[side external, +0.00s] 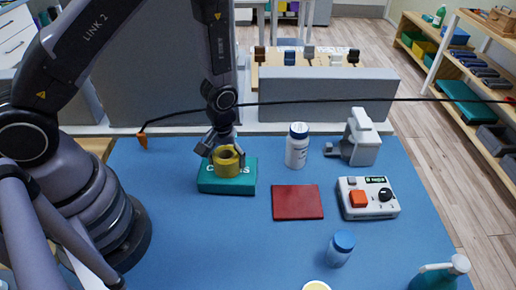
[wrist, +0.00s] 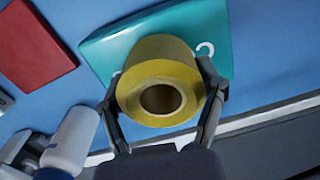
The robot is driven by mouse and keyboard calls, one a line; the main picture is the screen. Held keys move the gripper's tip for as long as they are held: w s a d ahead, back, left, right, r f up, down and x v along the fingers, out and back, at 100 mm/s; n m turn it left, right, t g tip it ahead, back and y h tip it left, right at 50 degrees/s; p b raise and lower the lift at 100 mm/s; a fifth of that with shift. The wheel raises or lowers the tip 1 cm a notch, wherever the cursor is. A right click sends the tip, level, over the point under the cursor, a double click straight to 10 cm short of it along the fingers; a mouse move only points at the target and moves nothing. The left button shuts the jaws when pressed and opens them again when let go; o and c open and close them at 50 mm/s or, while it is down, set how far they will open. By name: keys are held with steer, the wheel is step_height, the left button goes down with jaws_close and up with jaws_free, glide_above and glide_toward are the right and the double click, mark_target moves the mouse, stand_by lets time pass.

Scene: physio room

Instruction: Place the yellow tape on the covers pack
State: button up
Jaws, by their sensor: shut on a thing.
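The yellow tape (side external: 227,162) is a thick roll held in my gripper (side external: 223,152). In the wrist view the tape (wrist: 158,66) sits between both fingers of my gripper (wrist: 162,100), with its round hole facing the camera. The covers pack (side external: 227,185) is a flat teal box with white lettering on the blue table. The tape is over the pack in both views; the teal pack (wrist: 105,48) shows behind it in the wrist view. I cannot tell whether the tape touches the pack. The tape and gripper hide part of the lettering.
A white bottle (side external: 297,147), a dark red flat block (side external: 297,202) and a white device with an orange button (side external: 368,199) stand right of the pack. A blue-capped jar (side external: 340,248) is nearer the front. A grey panel (side external: 328,95) stands behind.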

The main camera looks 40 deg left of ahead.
steer(key=shift+f, duration=0.15)
steer(key=o, duration=1.2)
steer(key=s+a+r+m+t, duration=0.2)
steer(key=r, duration=1.2)
steer(key=s+a+r+m+t, duration=0.1)
steer(key=s+a+r, duration=0.15)
steer(key=r, duration=1.15)
steer(key=s+r+m+t, duration=0.1)
steer(key=s+r, duration=0.1)
steer(key=s, duration=0.2)
steer(key=s+a+r+m, duration=0.1)
steer(key=s+r, duration=0.2)
steer(key=s+a+r+m+t, duration=0.1)
steer(key=s+r+m, duration=0.1)
steer(key=s, duration=0.2)
steer(key=shift+s+a+r+t, duration=0.2)
steer(key=shift+s+r+t, duration=0.1)
steer(key=shift+s+r, duration=0.05)
